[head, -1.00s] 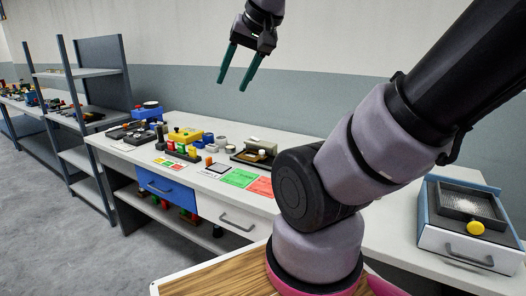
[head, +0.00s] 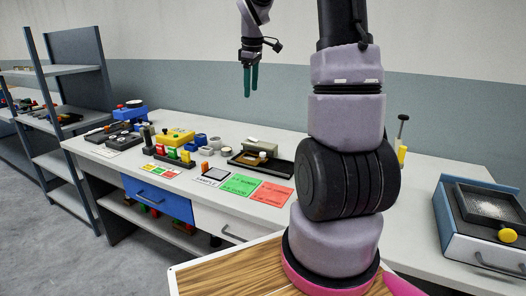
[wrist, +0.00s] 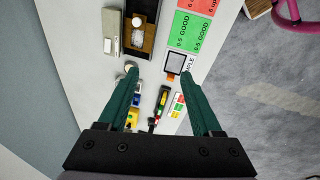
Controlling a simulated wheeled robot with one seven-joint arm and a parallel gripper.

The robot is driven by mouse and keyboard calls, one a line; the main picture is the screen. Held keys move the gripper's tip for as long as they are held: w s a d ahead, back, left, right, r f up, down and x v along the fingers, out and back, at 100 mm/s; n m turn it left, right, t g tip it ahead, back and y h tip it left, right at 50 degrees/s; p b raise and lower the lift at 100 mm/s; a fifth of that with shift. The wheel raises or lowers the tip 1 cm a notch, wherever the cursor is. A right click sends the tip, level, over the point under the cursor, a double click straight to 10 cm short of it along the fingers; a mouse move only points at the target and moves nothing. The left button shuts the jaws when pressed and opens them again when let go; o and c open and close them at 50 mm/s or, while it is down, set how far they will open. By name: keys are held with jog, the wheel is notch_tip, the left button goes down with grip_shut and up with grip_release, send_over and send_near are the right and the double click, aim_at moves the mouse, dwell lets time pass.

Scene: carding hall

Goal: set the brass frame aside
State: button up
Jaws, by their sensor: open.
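My gripper (head: 250,80) has two green fingers, apart and empty, pointing down high above the back of the bench. In the wrist view my gripper (wrist: 160,105) looks down on the bench between its fingers. No frame is plainly brass-coloured. A small square dark-edged frame (wrist: 176,63) lies on a white sample card, right of centre between the fingertips; it also shows in the head view (head: 215,173). A brown flat piece (wrist: 138,42) lies in a black tray (wrist: 150,10); I cannot tell whether it is a frame. The tray also shows in the head view (head: 280,168).
Green cards (head: 240,184) and a red card (head: 272,194) lie in front of the tray. A yellow block (head: 175,138) and several small coloured parts crowd the bench's left. A blue-grey box (head: 470,238) with a dark meshed top and yellow knob stands at right.

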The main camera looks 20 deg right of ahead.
jog(key=w+d+f+n+g, duration=0.1)
jog(key=w+d+f+n, duration=0.25)
jog(key=w+f, duration=0.35)
jog(key=n+g, duration=0.1)
jog(key=n, duration=0.3)
send_over(263, 153)
notch_tip(263, 153, down, 11)
jog(key=f, duration=1.2)
jog(key=shift+w, duration=0.2)
jog(key=shift+c, duration=0.3)
grip_shut()
